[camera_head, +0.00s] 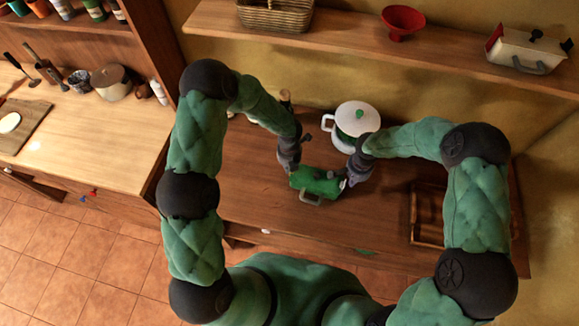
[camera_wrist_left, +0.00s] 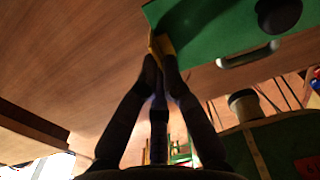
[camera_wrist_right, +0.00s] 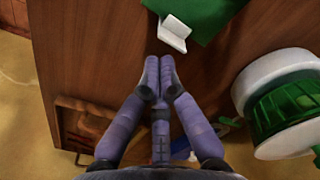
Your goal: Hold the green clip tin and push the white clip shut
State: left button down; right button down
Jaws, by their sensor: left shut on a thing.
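The green clip tin (camera_head: 318,185) is over the wooden counter between my grippers. It has a grey handle (camera_wrist_left: 248,54) and a black knob (camera_wrist_left: 278,14) in the left wrist view. My left gripper (camera_wrist_left: 160,62) is shut on a yellowish tab (camera_wrist_left: 163,44) at the tin's edge. The white clip (camera_wrist_right: 173,34) sticks out from the tin's near side in the right wrist view and looks angled open. My right gripper (camera_wrist_right: 160,62) has its fingertips together just short of the clip, with nothing visible between them. I cannot tell whether they touch the clip.
A wooden tray (camera_head: 427,214) lies at the right of the counter. A shelf (camera_head: 350,38) above holds a basket, a red funnel (camera_head: 403,21) and a white tin (camera_head: 524,48). The front counter is mostly clear.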

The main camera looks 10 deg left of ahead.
jog(key=shift+d+r, duration=0.2)
jog(key=shift+r, duration=1.05)
jog(key=shift+d+r, duration=0.15)
jog(key=shift+r, duration=1.1)
pick_arm(q)
jog(key=c, duration=1.3)
grip_release()
notch_tip(320, 180, up, 12)
